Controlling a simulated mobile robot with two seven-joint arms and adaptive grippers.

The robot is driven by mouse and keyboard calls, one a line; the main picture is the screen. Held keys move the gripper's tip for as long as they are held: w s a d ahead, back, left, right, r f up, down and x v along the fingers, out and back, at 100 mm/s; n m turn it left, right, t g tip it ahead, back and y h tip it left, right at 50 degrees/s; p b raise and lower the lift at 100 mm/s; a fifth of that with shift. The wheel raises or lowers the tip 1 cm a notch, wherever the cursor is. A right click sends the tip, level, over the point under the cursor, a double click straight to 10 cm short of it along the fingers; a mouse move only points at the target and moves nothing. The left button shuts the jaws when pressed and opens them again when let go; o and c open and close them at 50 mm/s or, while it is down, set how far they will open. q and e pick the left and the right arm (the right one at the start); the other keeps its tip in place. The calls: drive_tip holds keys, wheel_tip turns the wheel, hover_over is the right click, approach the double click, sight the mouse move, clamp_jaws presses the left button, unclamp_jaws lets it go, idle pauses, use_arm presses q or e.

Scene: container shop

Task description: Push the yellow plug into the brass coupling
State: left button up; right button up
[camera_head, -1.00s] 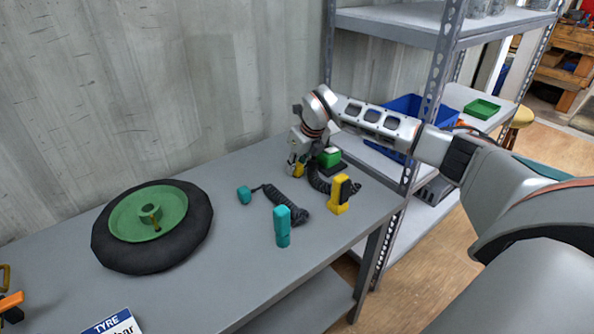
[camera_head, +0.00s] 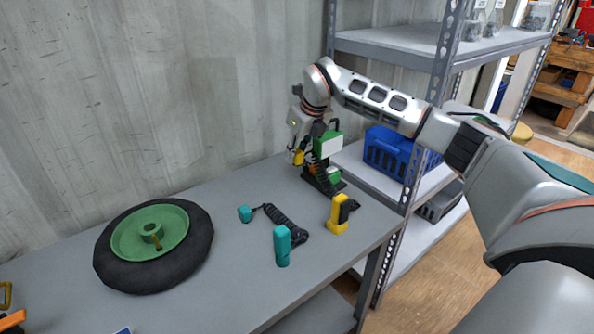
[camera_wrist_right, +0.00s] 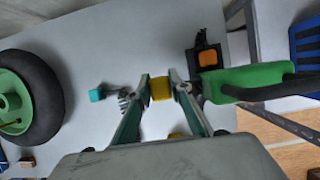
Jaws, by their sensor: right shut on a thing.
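My right gripper (camera_head: 299,152) is shut on the yellow plug (camera_head: 298,158), above the back right of the bench. In the right wrist view the yellow plug (camera_wrist_right: 160,89) is pinched between the fingertips. My left gripper is out of view.
A green device (camera_head: 328,145) on a black base stands close right of the gripper. A teal plug (camera_head: 245,214), a teal handle (camera_head: 282,245) and the tyred wheel (camera_head: 105,265) are on the bench (camera_head: 215,285). Shelving (camera_head: 430,42) with a blue crate (camera_head: 385,140) stands right.

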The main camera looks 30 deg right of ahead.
wheel_tip(320, 180, up, 7)
drive_tip(key=shift+r+p, duration=0.1)
drive_tip(key=shift+p, duration=0.25)
drive_tip(key=shift+r, duration=0.55)
